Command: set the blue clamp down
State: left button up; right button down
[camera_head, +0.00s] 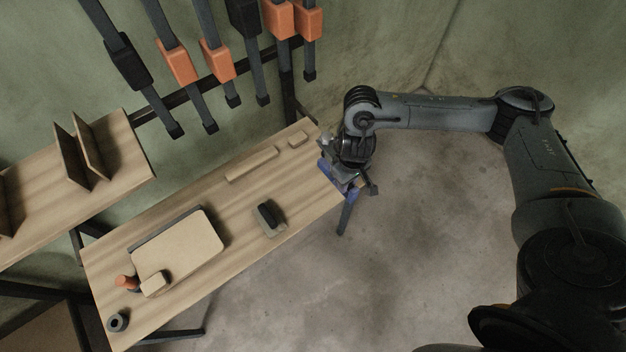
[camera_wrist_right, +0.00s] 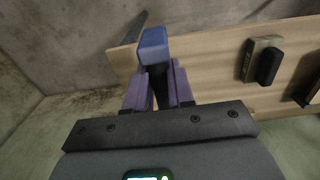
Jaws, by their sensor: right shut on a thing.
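The blue clamp (camera_wrist_right: 153,45) shows in the right wrist view as a blue block with a dark part below it, between my right gripper's two purple-tinted fingers (camera_wrist_right: 158,88). In the head view, a blue part of the clamp (camera_head: 324,170) shows at the right end of the wooden workbench (camera_head: 225,255). My right gripper (camera_head: 346,181) is shut on the clamp there. The wrist hides part of the clamp, and I cannot tell whether it touches the bench. My left gripper is not in view.
A pale board (camera_head: 180,250) lies on the bench with a small wood block (camera_head: 155,283) and an orange-topped tool (camera_head: 127,282) at its near-left corner. Orange and black clamps (camera_head: 219,66) hang behind.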

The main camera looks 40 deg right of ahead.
jog(key=w+f+b, duration=0.2)
jog(key=w+f, duration=0.1)
jog(key=w+a+f+b, duration=0.1)
jog(key=w+f+b, duration=0.2)
jog(key=w+f, duration=0.1)
jog(key=w+f+b, duration=0.2)
jog(key=w+f, duration=0.1)
jog(key=shift+w+a+f, duration=0.3)
jog(key=shift+a+f, duration=0.05)
jog(key=c, duration=1)
grip_release()
